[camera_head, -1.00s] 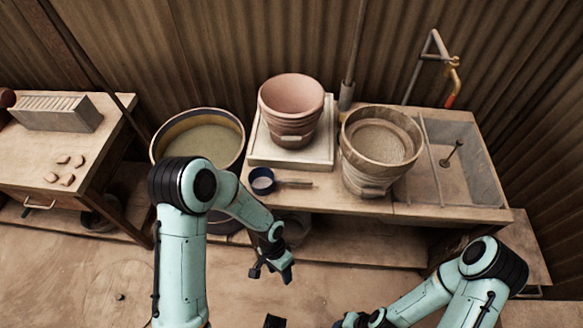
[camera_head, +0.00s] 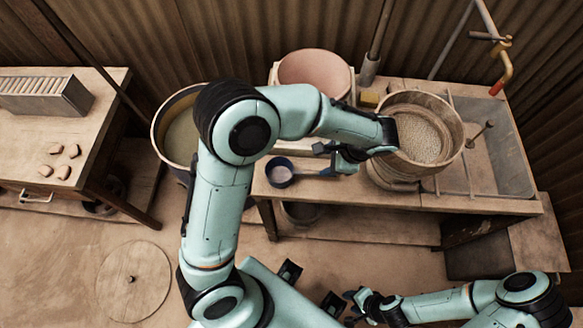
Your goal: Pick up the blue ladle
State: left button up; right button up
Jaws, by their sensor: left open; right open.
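The blue ladle (camera_head: 279,173) lies on the wooden bench, its round dark blue cup to the left and its handle running right. My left gripper (camera_head: 326,159) is open and empty, just right of the cup, with its fingers pointing left. It appears over or near the handle's right end and partly hides it. I cannot tell whether it touches the handle. My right gripper (camera_head: 351,306) is open and empty, low in the picture, well away from the bench.
The bench (camera_head: 455,204) holds a pink pot (camera_head: 314,69) at the back and a bucket of grainy material (camera_head: 423,136) close to my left gripper's right. A large tub (camera_head: 183,135) stands left of the bench. A round lid (camera_head: 133,281) lies on the floor.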

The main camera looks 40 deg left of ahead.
aim_at(309, 172)
pick_arm(q)
jog(key=x, duration=1.3)
jog(key=shift+s+d+b, duration=0.2)
jog(key=shift+s+b, duration=0.05)
jog(key=shift+b, duration=0.1)
grip_shut()
